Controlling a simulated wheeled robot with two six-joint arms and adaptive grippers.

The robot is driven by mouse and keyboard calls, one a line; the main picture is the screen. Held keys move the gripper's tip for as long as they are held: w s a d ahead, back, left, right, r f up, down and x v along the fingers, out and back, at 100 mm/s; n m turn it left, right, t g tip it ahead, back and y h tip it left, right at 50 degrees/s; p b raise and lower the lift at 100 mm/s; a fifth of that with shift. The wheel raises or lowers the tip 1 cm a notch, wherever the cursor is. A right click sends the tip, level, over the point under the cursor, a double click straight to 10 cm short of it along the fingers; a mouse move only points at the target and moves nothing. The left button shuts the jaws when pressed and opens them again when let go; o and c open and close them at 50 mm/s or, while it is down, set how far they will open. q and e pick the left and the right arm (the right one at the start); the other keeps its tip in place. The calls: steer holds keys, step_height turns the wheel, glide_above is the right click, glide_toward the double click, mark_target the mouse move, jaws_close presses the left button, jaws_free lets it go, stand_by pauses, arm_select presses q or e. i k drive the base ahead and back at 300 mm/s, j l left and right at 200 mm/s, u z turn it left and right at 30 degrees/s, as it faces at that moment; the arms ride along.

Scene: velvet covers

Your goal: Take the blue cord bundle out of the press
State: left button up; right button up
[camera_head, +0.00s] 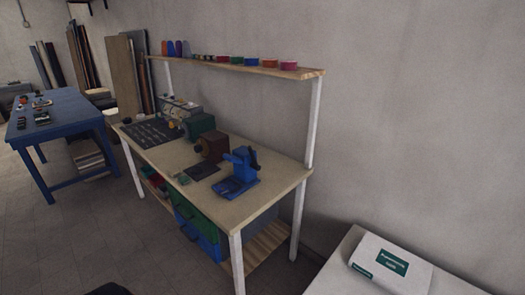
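A blue press-like device (238,172) stands upright on the near right part of the wooden workbench (245,208). It has a flat blue base and a raised upper part. I cannot make out a blue cord bundle in it at this size; blue cord would be hard to tell from the blue body. Neither of my grippers shows in the view.
A brown machine (211,146) and a green machine (199,124) stand left of the press. A shelf (240,67) with coloured items hangs over the bench. A white box (390,264) lies on a pale table at right. A blue table (58,118) stands left, with open floor (80,235) in front.

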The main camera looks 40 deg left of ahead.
mark_target(221, 189)
steer(key=j+z, duration=0.45)
steer(key=k+j+z, duration=0.1)
steer(key=j+z, duration=0.2)
steer(key=z, duration=0.15)
steer(key=k+j, duration=0.15)
steer(key=j, duration=0.3)
steer(key=k+j+z, duration=0.1)
steer(key=j, duration=0.3)
steer(key=k+j, duration=0.2)
steer(key=j, duration=0.25)
steer(key=k+j+z, duration=0.1)
steer(key=j, duration=0.3)
steer(key=k+j+z, duration=0.1)
steer(key=j, duration=0.35)
steer(key=k+j, duration=0.3)
steer(key=k+j+z, duration=0.1)
steer(key=j, duration=0.35)
steer(key=k+j, duration=0.05)
steer(key=k, duration=0.05)
